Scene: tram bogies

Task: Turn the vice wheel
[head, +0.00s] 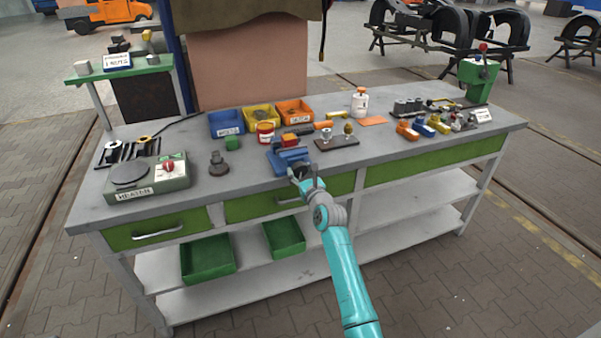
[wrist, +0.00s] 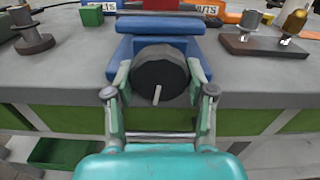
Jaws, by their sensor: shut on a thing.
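The blue vice (head: 288,160) stands at the front edge of the grey workbench, near its middle. In the wrist view the blue vice body (wrist: 160,28) is straight ahead. Its dark round wheel (wrist: 160,76) faces me and has a small pale mark low on its face. My gripper (head: 298,175) is at the vice's front, and in the wrist view its fingers (wrist: 160,84) are on both sides of the wheel, shut on it. The wheel is mostly hidden by my gripper in the head view.
A heater unit (head: 148,180) and a dark round-based part (head: 218,165) stand left of the vice. A brown plate with fittings (head: 337,143) lies to the right. Blue, yellow and orange bins (head: 226,124) are behind. Green drawers (head: 160,231) lie below the bench top.

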